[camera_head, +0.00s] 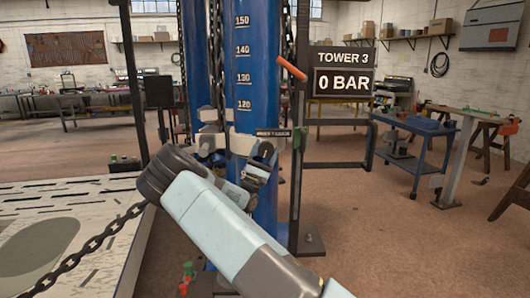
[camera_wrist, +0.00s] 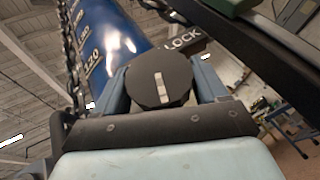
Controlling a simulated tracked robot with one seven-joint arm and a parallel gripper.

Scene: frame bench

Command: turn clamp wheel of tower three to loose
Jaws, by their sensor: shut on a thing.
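The blue tower (camera_head: 252,65) with a height scale stands beside the sign (camera_head: 343,70) reading TOWER 3 and 0 BAR. In the wrist view, the clamp wheel (camera_wrist: 153,88) is a dark disc with a white bar mark pointing nearly straight up in the picture. The word LOCK (camera_wrist: 182,40) shows at the wheel's upper right. My gripper (camera_wrist: 162,84) is shut on the wheel, one finger on each side. In the head view, my gripper (camera_head: 260,165) is at the tower's collar, below a small label strip (camera_head: 270,133); the wheel is mostly hidden there.
A dark post with an orange-red lever (camera_head: 291,68) stands just right of the tower. A chain (camera_head: 95,245) hangs over the pale slotted bench (camera_head: 60,240) at left. A blue cart (camera_head: 415,130) stands at right. Floor between post and cart is clear.

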